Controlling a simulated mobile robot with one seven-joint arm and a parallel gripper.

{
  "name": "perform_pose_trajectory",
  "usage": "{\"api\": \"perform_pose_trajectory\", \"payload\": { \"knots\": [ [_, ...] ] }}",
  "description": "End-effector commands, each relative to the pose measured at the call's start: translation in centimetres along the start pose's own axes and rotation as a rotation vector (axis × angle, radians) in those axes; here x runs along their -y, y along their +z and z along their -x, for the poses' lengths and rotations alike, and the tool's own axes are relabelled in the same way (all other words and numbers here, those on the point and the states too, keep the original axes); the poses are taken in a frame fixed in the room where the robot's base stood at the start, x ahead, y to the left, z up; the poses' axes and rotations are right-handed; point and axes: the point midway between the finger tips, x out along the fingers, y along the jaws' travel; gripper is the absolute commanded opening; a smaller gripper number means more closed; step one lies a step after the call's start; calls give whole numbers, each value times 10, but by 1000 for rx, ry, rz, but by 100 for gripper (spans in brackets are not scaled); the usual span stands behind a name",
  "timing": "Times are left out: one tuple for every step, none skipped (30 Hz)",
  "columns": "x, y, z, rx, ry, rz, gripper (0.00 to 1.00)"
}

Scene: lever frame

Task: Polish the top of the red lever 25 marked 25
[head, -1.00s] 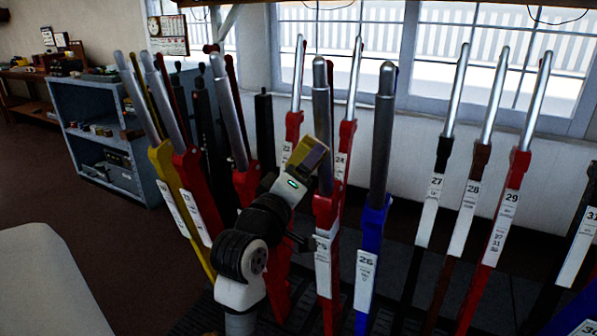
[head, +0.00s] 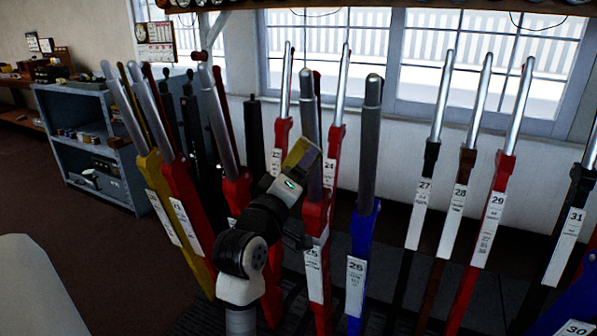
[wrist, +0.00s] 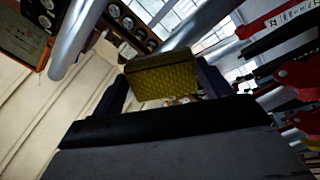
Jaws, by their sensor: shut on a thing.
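The red lever 25 (head: 316,262) stands in the row with a white "25" plate and a grey metal handle (head: 309,100) on top. My gripper (head: 300,155) is beside the lower part of this handle, on its left. It is shut on a yellow-olive pad (wrist: 163,80), which fills the space between the fingers in the wrist view. The pad is well below the handle's top end. Whether the pad touches the handle cannot be told. A metal handle (wrist: 75,42) also shows at the left of the wrist view; which lever it belongs to is unclear.
The blue lever 26 (head: 358,250) stands close on the right. Red and yellow levers (head: 160,200) stand close on the left. Levers 27, 28 and 29 (head: 490,225) are farther right. A grey-blue shelf (head: 85,140) stands at the back left.

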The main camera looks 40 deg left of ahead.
Motion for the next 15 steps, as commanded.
{"api": "perform_pose_trajectory", "payload": {
  "knots": [
    [0, 0, -1, 0, 1, 0, 59],
    [0, 0, -1, 0, 1, 0, 59],
    [0, 0, -2, 0, 1, 0, 59],
    [0, 0, -3, 0, 1, 0, 59],
    [0, 0, -3, 0, 0, 0, 59],
    [0, 0, -4, 0, 0, 0, 59],
    [0, 0, -5, 0, 0, 0, 59],
    [0, 0, -6, 0, 0, 0, 59],
    [0, 0, -6, 0, 0, 0, 59],
    [0, 0, -7, 0, 0, 0, 59],
    [0, 0, -8, 0, 0, 0, 59],
    [0, 0, -8, 0, 0, 0, 59],
    [0, 0, -9, 0, 0, 0, 59],
    [0, 0, -9, 0, 0, 0, 59],
    [0, 0, -10, 0, 0, 0, 59]
  ]
}}
